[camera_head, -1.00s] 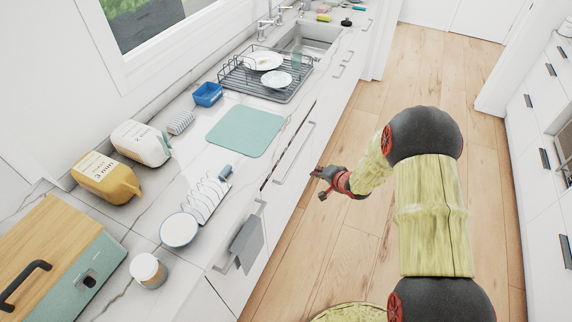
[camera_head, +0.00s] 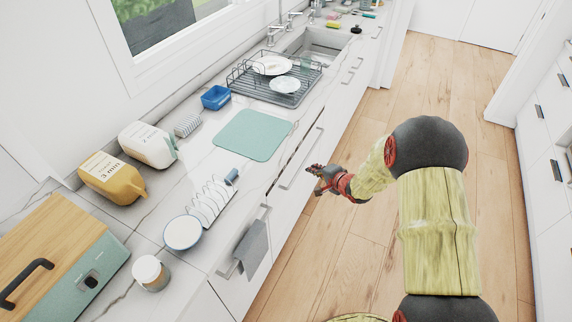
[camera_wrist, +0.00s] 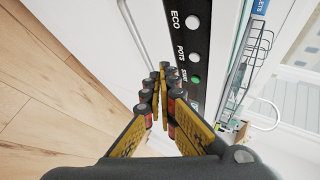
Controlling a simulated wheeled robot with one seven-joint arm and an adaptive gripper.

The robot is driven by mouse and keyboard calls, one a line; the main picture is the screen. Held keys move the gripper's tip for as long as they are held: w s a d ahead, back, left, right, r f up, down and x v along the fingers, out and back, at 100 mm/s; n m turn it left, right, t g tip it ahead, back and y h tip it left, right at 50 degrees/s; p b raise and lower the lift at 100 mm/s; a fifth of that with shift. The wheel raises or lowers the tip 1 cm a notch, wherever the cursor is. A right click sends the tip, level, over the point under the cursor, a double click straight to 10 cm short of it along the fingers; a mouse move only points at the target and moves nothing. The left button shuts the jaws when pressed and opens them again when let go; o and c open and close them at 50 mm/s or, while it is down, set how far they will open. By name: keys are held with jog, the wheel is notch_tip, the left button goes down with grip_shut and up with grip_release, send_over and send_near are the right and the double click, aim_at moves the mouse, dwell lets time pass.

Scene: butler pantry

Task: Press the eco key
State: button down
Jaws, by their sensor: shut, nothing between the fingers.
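In the wrist view a dark control panel (camera_wrist: 184,38) carries a column of round keys. The eco key (camera_wrist: 193,22) is white, beside the label ECO at the top. A white key (camera_wrist: 195,57) beside POTS and a green key (camera_wrist: 196,79) with a partly hidden label lie below it. My gripper (camera_wrist: 165,74) is shut and empty, its tips close to the green key's label, below the eco key in the picture. I cannot tell whether the tips touch the panel. In the head view my gripper (camera_head: 309,171) is by the counter's front; the keys cannot be made out there.
A bar handle (camera_wrist: 137,35) runs beside the panel. On the counter are a green mat (camera_head: 252,135), a dish rack (camera_head: 275,77) and a small plate rack (camera_head: 207,203). A grey towel (camera_head: 251,248) hangs on the front. The wooden floor (camera_head: 345,245) is clear.

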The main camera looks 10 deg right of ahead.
jog(key=w+a+b, duration=0.1)
jog(key=w+a, duration=0.3)
jog(key=a, duration=0.1)
jog(key=shift+a+b, duration=0.25)
jog(key=shift+b, duration=0.1)
jog(key=shift+a, duration=0.1)
dwell(1.2)
jog(key=shift+w+a+p, duration=0.25)
jog(key=shift+p, duration=0.15)
jog(key=shift+w+a, duration=0.2)
jog(key=shift+a, duration=0.15)
dwell(0.7)
jog(key=shift+d, duration=0.1)
jog(key=shift+s+d+p, duration=0.5)
jog(key=shift+d+p, duration=0.1)
jog(key=shift+p, duration=0.2)
jog(key=shift+d, duration=0.1)
